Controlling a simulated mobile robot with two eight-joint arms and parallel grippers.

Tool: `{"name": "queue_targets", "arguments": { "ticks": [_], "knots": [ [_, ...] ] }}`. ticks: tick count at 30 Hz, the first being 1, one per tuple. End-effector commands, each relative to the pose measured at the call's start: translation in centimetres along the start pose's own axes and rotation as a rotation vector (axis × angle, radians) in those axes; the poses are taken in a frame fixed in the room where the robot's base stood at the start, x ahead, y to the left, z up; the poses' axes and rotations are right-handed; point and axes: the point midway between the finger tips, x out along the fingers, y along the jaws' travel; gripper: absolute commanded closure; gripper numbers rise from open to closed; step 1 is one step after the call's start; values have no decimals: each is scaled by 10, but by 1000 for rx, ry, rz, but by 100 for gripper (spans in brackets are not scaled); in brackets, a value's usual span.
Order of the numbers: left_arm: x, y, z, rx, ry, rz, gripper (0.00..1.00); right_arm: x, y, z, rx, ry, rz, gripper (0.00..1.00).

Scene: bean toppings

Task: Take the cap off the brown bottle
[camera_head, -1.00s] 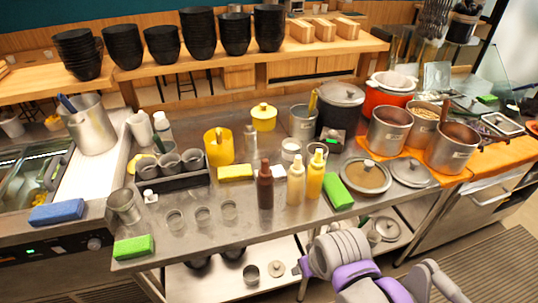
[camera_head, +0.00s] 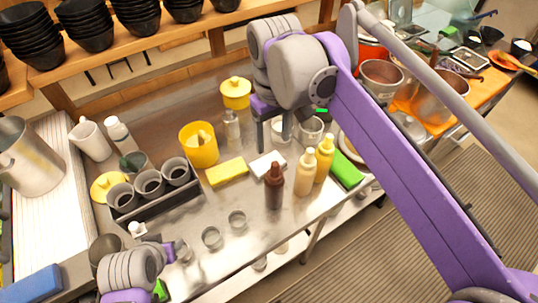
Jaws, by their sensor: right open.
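The brown bottle (camera_head: 274,192) stands upright near the front edge of the steel counter, its cap (camera_head: 275,168) on top. A cream bottle (camera_head: 305,178) and a yellow bottle (camera_head: 324,160) stand to its right. My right gripper (camera_head: 281,140) points down behind and above the brown bottle, open and apart from it; my own arm partly hides its fingers. My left gripper (camera_head: 175,252) is low at the left front, near small clear cups, and I cannot tell whether its jaws are apart.
A yellow sponge (camera_head: 227,172) and a white block (camera_head: 267,165) lie behind the bottles. A caddy (camera_head: 160,214) with grey cups is at the left. A green sponge (camera_head: 346,170) lies to the right. Clear cups (camera_head: 237,220) stand left of the brown bottle.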

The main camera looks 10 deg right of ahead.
Motion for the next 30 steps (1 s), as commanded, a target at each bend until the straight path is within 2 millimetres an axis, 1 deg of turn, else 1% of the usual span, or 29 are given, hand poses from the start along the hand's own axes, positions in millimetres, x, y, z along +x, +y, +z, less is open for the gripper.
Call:
{"name": "queue_targets", "arguments": {
  "ticks": [2, 9, 17, 21, 24, 27, 30],
  "knots": [
    [1, 0, 2, 0, -1, 0, 50, 7, 0, 0, -2, -4, -1, 32],
    [3, 0, 5, 0, -5, 0, 50, 44, 0, 0, -1, -3, -1, 32],
    [3, 0, 4, 0, -4, 0, 50, 65, 2, -2, -1, -2, 0, 32],
    [2, 0, 2, 0, -2, 0, 50, 87, 6, -4, -1, -2, 0, 32],
    [2, 0, 3, 0, -3, 0, 50, 100, 6, -3, -2, -2, -1, 32],
    [2, 0, 4, 0, -3, 0, 50, 107, 6, -3, -2, -2, -1, 32],
    [2, 0, 4, 0, -3, 0, 50, 108, 6, -3, -2, -2, -1, 32]
  ]
}}
